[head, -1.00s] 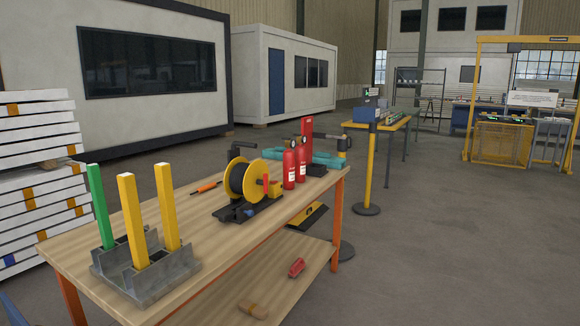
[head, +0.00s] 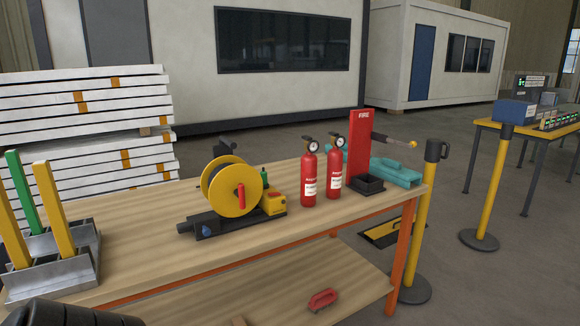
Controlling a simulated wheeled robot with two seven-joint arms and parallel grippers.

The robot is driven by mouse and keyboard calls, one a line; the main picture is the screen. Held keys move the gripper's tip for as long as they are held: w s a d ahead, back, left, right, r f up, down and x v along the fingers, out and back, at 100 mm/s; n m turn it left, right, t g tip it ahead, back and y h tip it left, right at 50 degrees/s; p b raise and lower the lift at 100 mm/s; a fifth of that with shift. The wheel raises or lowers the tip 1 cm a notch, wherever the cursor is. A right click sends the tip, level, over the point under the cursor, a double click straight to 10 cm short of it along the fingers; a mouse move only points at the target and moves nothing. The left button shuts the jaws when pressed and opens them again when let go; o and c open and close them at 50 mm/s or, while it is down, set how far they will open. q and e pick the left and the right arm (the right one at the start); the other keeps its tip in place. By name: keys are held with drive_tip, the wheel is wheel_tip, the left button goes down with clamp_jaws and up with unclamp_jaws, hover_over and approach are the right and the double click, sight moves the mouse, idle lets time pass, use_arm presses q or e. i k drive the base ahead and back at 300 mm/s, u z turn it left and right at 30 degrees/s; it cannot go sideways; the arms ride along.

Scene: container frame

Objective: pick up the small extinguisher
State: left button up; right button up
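Two small red extinguishers with white labels and round gauges stand upright side by side near the right end of the wooden workbench (head: 150,235). The left extinguisher (head: 309,172) is slightly nearer to me than the right extinguisher (head: 334,172). They look alike in size, and a narrow gap separates them. Neither is held. Neither of my grippers can be made out; a dark ribbed part at the bottom left edge looks like part of my own arm.
A yellow cable reel (head: 222,187) stands left of the extinguishers. A red FIRE stand (head: 359,148) with a black base and a teal case (head: 396,172) are on their right. Metal holders with coloured posts (head: 54,215) fill the left end. A yellow barrier post (head: 424,215) stands beyond the bench's right end.

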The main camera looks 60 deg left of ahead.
sight(309, 161)
drive_tip(key=u, duration=1)
drive_tip(key=i, duration=1.15)
drive_tip(key=u, duration=1.35)
